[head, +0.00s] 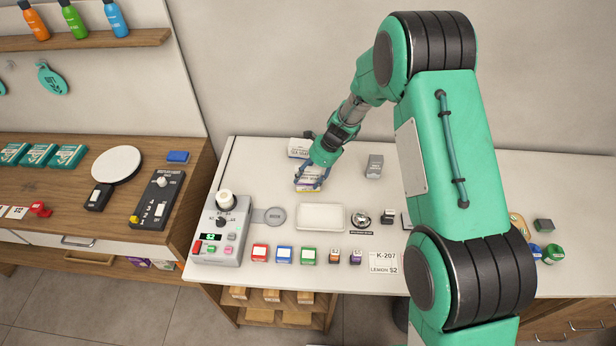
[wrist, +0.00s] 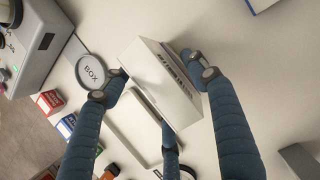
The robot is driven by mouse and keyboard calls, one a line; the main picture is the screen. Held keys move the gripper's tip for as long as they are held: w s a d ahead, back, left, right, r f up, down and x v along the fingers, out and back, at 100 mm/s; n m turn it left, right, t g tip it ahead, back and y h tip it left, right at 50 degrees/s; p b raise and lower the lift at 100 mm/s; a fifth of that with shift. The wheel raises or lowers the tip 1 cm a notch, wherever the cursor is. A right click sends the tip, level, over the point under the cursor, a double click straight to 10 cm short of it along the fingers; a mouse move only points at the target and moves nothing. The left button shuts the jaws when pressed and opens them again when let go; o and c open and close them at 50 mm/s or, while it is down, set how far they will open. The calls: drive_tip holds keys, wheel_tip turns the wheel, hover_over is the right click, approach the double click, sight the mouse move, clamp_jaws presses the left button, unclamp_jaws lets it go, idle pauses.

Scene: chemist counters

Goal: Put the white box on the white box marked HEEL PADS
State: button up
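A white box (wrist: 158,82) with dark lettering on one side sits between the blue fingers of my gripper (wrist: 160,88) in the wrist view. The fingers press on its opposite sides; its lettering is too small to read. In the head view my gripper (head: 312,178) is low over the back left of the white counter, with the held box (head: 307,184) partly hidden by the fingers. Whether the box touches the counter is unclear. Another white box (head: 298,147) with dark print stands just behind; I cannot read HEEL PADS on it. A blue-edged white box corner (wrist: 262,4) shows in the wrist view.
A white tray (head: 320,206) and a round grey BOX plate (head: 275,216) lie in front of my gripper. A grey device (head: 216,248) is at the left, a grey box (head: 374,166) at the right. Small coloured boxes line the front edge.

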drive_tip(key=shift+r, duration=0.1)
drive_tip(key=p+v, duration=0.1)
drive_tip(key=v, duration=1)
drive_tip(key=shift+d+r, duration=0.2)
drive_tip(key=shift+r, duration=0.3)
idle(0.5)
